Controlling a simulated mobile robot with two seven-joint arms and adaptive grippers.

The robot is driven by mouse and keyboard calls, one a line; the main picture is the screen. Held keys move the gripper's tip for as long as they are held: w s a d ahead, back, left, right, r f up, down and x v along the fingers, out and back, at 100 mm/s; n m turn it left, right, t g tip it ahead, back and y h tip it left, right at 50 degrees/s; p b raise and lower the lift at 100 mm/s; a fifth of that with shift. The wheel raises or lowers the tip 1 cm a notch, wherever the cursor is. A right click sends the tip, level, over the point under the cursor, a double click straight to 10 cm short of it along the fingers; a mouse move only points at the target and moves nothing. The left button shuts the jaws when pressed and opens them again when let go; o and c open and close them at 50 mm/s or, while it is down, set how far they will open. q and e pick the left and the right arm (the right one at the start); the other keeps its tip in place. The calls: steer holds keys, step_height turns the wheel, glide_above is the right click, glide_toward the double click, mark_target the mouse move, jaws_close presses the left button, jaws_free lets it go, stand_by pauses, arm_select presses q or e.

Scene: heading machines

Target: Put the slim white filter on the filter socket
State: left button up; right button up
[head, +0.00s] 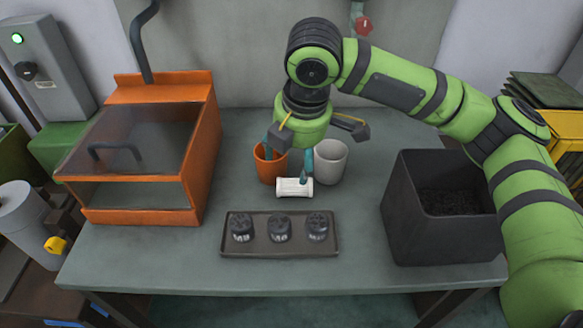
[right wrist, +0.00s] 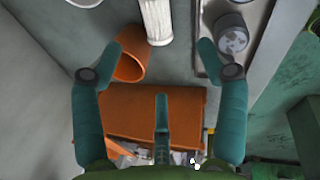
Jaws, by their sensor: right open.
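A white ribbed cylinder (head: 294,187), which looks like the slim white filter, lies on its side on the table, between the cups and the tray. It also shows at the top of the right wrist view (right wrist: 156,20). My right gripper (head: 290,155) is open, above and behind the filter; its teal fingers are spread and nothing is between them (right wrist: 160,65). One teal finger hangs just behind the filter in the head view. I cannot pick out a filter socket for certain. My left gripper is not in view.
An orange cup (head: 266,168) and a white cup (head: 332,162) stand close behind the filter. A dark tray (head: 280,249) with three dark round pieces lies in front. An orange cabinet (head: 208,150) stands left, a black bin (head: 440,238) right. Table between tray and bin is clear.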

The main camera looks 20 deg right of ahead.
steer(key=shift+v, duration=0.85)
steer(key=shift+o, duration=0.5)
